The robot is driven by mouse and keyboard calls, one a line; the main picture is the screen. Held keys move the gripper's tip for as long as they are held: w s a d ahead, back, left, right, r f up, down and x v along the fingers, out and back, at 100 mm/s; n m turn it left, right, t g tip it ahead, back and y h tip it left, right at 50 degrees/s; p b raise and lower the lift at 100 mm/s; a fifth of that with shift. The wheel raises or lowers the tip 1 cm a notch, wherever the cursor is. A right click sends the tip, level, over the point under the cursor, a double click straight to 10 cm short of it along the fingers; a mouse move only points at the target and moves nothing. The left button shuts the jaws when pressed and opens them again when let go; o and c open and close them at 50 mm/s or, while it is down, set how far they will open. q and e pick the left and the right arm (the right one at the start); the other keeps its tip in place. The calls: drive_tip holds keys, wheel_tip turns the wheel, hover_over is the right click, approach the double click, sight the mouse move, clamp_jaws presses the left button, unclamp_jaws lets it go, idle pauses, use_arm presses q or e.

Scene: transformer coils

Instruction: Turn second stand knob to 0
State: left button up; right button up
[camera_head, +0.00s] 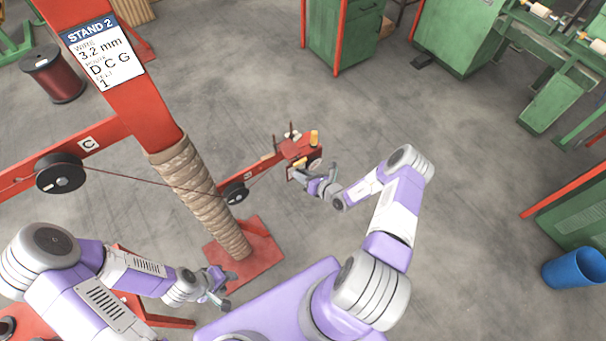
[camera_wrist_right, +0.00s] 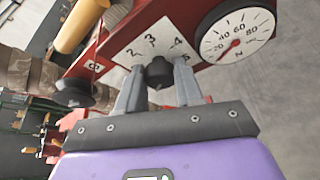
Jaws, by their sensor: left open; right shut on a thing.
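The stand (camera_head: 130,95) is a red post wrapped in rope, with a sign reading STAND 2. Its red control box (camera_head: 297,150) sits at the end of a low red arm. In the right wrist view, a black knob (camera_wrist_right: 159,72) sits on a white dial plate (camera_wrist_right: 130,52) with numbers 2, 3 and 4 readable; other marks are partly hidden. My right gripper (camera_wrist_right: 158,80) is shut on the knob, one finger on each side. It also shows at the box in the head view (camera_head: 306,176). My left gripper (camera_head: 218,290) is open and empty, near the red base plate.
A round gauge (camera_wrist_right: 237,36) with a red needle is right of the dial. A yellow cylinder (camera_wrist_right: 80,25) stands on the box. Green machines (camera_head: 460,35) and a blue bin (camera_head: 574,268) stand right. The floor between is clear.

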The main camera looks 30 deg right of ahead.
drive_tip(key=o, duration=1)
drive_tip(key=v, duration=0.7)
drive_tip(key=shift+s, duration=0.3)
